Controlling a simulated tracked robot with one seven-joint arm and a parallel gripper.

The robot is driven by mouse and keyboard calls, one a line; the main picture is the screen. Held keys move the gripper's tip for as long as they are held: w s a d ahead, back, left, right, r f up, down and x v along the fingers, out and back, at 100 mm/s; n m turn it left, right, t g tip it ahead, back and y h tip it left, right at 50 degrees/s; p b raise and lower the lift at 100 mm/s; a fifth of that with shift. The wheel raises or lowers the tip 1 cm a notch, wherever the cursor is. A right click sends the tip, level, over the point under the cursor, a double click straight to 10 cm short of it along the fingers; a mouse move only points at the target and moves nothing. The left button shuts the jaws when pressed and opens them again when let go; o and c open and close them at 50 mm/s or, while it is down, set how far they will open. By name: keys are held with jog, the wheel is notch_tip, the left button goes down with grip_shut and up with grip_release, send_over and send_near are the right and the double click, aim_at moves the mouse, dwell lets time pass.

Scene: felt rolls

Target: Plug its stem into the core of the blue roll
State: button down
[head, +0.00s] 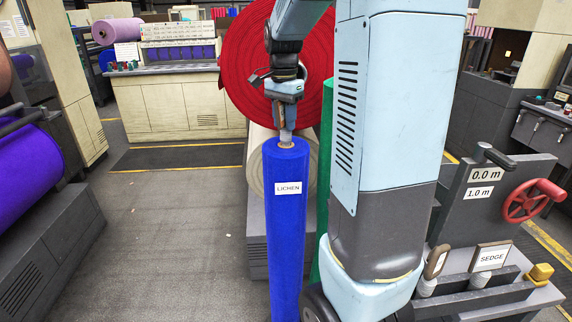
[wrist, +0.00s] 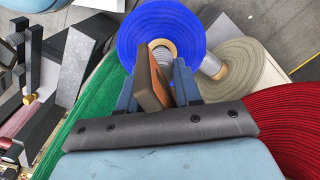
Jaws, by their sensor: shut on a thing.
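The blue roll (head: 285,230) stands upright with a white LICHEN label on its side. Its tan core ring (head: 286,145) faces up at the top. My gripper (head: 285,112) is just above that core, shut on a plug with a grey stem (head: 287,136) pointing down. In the wrist view the plug's brown-edged tag (wrist: 150,88) sits between the fingers. The stem (wrist: 166,58) is over the tan core of the blue roll (wrist: 133,38). The stem's lower end is at the core mouth; how deep it is in the core cannot be told.
A green roll (head: 325,150) stands close on the right, partly behind my arm. A cream roll (head: 257,165) and a big red roll (head: 240,55) are behind. A rack at the right holds a SEDGE plug (head: 490,256) and another plug (head: 436,262). Floor left of the blue roll is clear.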

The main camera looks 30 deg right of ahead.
jog(key=shift+f, duration=0.6)
dwell(0.7)
jog(key=c, duration=0.7)
grip_release()
jog(key=shift+c, duration=0.9)
jog(key=shift+c, duration=0.2)
jog(key=shift+c, duration=0.7)
jog(key=o, duration=0.6)
